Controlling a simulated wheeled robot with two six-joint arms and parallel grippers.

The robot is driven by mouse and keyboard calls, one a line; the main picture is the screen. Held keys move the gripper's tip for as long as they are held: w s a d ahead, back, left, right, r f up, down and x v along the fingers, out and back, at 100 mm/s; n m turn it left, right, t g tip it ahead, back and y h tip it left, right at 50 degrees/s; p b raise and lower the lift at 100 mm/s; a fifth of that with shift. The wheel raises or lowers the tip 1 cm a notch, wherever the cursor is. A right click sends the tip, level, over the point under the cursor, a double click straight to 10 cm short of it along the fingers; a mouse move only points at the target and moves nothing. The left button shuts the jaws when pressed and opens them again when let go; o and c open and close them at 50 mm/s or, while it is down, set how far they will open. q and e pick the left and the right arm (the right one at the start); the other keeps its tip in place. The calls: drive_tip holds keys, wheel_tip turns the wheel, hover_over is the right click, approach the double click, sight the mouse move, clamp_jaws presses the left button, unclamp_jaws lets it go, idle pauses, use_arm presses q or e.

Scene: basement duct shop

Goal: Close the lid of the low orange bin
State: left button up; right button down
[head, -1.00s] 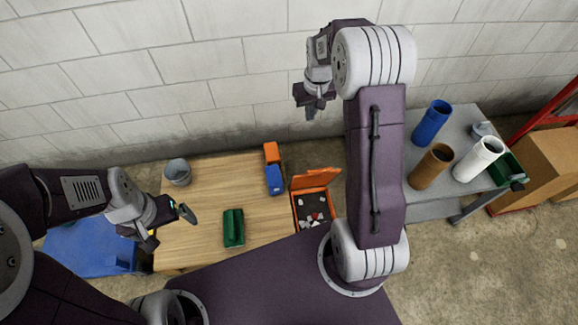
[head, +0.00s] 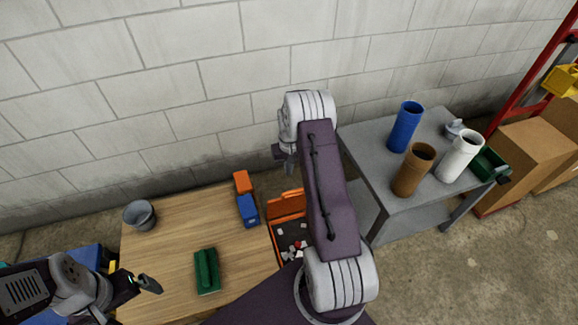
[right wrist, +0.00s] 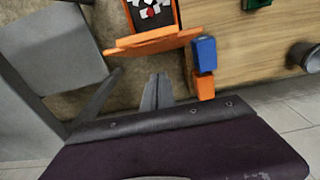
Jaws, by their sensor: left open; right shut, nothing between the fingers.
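The low orange bin (head: 273,240) stands on the floor at the right side of the wooden table, with grey, white and red scraps inside. Its orange lid (head: 287,203) stands open on the wall side. In the right wrist view the bin (right wrist: 178,14) is at the top, with the lid (right wrist: 160,43) on its near edge. My right gripper (head: 291,170) is shut and empty on the wall side of the lid; its fingers (right wrist: 157,80) point toward the lid, seemingly apart from it. My right arm hides the bin's right part. My left gripper (head: 148,284) is open and empty by the table.
The wooden table (head: 180,235) holds a grey bucket (head: 139,214), a green object (head: 207,270), and blue (head: 247,210) and orange (head: 242,181) blocks near the bin. A grey table (head: 375,165) with blue, brown and white tubes stands right. The block wall is behind.

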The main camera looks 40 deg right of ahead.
drive_tip(key=shift+s+a+f+b, duration=0.2)
drive_tip(key=shift+s+f, duration=0.4)
drive_tip(key=shift+f, duration=0.05)
drive_tip(key=shift+s+a+f+b, duration=0.2)
drive_tip(key=shift+s+f+b, duration=0.05)
drive_tip(key=shift+s+f, duration=0.35)
drive_tip(key=shift+s+a+f+b, duration=0.2)
drive_tip(key=shift+s+f, duration=0.35)
drive_tip(key=shift+f, duration=0.15)
